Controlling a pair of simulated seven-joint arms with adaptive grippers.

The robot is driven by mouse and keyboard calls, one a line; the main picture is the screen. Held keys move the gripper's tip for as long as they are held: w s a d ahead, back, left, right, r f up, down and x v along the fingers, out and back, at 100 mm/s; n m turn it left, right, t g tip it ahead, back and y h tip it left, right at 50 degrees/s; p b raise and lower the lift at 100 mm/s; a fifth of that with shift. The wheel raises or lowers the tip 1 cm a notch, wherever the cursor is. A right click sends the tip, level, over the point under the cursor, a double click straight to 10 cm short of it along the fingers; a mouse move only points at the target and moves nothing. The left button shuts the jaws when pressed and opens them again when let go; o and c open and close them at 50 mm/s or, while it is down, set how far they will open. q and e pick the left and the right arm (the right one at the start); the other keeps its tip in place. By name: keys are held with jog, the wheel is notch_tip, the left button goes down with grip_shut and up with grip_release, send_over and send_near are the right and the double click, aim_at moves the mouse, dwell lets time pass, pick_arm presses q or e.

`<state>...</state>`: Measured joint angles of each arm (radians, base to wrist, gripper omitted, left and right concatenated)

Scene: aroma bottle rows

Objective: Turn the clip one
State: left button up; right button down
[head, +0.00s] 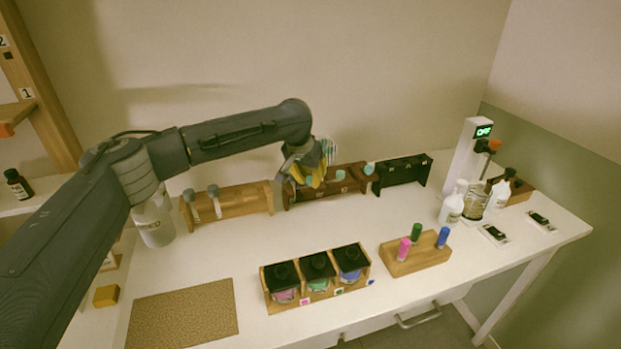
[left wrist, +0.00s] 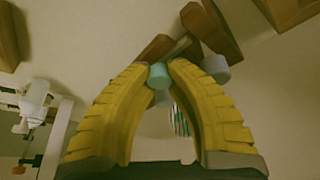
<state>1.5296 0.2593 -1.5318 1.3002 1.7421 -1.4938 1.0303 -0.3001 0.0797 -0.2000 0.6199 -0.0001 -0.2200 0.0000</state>
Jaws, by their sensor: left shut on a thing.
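My left gripper (head: 308,177) reaches over the dark brown rack (head: 350,184) at the back of the table. Its yellow fingers are bent inward and shut on a small teal-ended piece, whose round teal end (left wrist: 158,76) shows between the fingertips in the left wrist view. The rest of that piece is mostly hidden. A striped thing (head: 328,150) shows beside the fingers and behind them in the left wrist view (left wrist: 180,120). Another teal-ended piece (head: 369,168) sits at the rack's right end. I cannot tell which thing is the clip. My right gripper is not in view.
A light wood rack (head: 240,203) and a black rack (head: 403,171) flank the brown one. In front stand a box of black-lidded jars (head: 317,266) and a block with coloured vials (head: 414,254). A cork mat (head: 185,314) lies front left. Bottles (head: 452,205) stand right.

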pick_arm(q)
grip_shut()
jog(key=m, duration=0.2)
jog(key=m+g+h, duration=0.1)
jog(key=m, duration=0.2)
jog(key=shift+h, duration=0.3)
jog(key=m+g, duration=0.1)
jog(key=m, duration=0.3)
jog(key=shift+g+h, duration=0.4)
jog(key=m+g, duration=0.1)
jog(key=m, duration=0.3)
jog(key=shift+d+m+g, duration=0.1)
jog(key=shift+m+g, duration=1)
jog(key=shift+m, duration=1.3)
